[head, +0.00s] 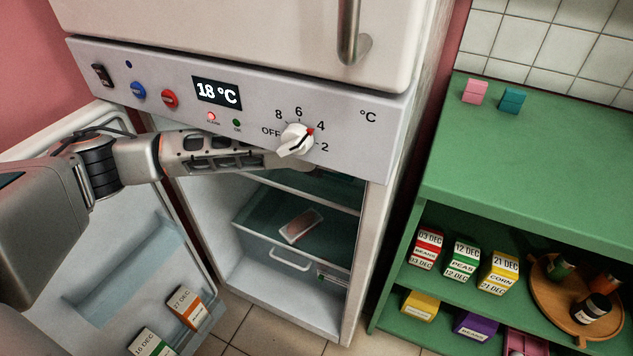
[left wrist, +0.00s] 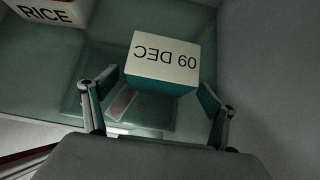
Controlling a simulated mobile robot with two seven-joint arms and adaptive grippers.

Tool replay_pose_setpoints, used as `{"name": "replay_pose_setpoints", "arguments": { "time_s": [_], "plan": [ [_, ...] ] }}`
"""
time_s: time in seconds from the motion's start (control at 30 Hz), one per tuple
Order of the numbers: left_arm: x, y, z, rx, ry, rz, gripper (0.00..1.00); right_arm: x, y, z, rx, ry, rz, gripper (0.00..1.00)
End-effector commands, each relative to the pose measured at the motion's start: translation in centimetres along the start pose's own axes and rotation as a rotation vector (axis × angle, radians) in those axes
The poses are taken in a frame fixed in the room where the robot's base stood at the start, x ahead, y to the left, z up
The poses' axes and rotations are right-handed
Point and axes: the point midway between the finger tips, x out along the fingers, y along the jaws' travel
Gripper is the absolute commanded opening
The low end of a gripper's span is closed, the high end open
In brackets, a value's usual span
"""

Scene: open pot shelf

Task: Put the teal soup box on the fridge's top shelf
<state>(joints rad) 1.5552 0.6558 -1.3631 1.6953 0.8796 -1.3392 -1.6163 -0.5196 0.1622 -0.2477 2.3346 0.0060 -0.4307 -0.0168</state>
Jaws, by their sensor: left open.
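A teal box with a white top reading "09 DEC" (left wrist: 163,62) shows in the left wrist view, above a glass shelf (left wrist: 90,75) inside the fridge. No soup word is readable on it. My left gripper (left wrist: 158,84) is open, with one finger on each side of the box's near end; I cannot tell whether they touch it. In the head view my left gripper (head: 290,162) reaches into the fridge's upper part, under the control panel, with its fingertips and the box hidden. My right gripper is not in view.
A rice box (left wrist: 50,12) stands at the left in the wrist view. The open fridge door (head: 130,250) holds dated boxes. A packet (head: 301,226) lies lower in the fridge. The green shelf unit (head: 530,160) at right holds several boxes and a round tray (head: 545,293).

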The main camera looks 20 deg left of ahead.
Motion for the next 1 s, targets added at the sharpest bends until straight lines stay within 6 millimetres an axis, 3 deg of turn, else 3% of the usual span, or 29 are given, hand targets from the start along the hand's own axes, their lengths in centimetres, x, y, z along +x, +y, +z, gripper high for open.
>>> {"name": "replay_pose_setpoints", "arguments": {
  "time_s": [0.03,0.5,0.7,1.0],
  "plan": [
    [-1.7,0.1,0.6,0.003,-0.013,0.001,0.86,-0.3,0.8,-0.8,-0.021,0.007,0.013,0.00],
    [-6.7,0.1,-5.0,0.001,-0.010,0.001,0.86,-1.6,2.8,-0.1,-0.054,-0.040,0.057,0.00],
    [-7.7,0.0,-6.9,0.001,-0.004,0.000,0.86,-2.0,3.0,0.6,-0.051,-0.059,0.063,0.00],
    [-7.8,0.0,-8.0,0.001,0.003,0.000,0.86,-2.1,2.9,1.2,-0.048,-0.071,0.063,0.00]
  ]
}}
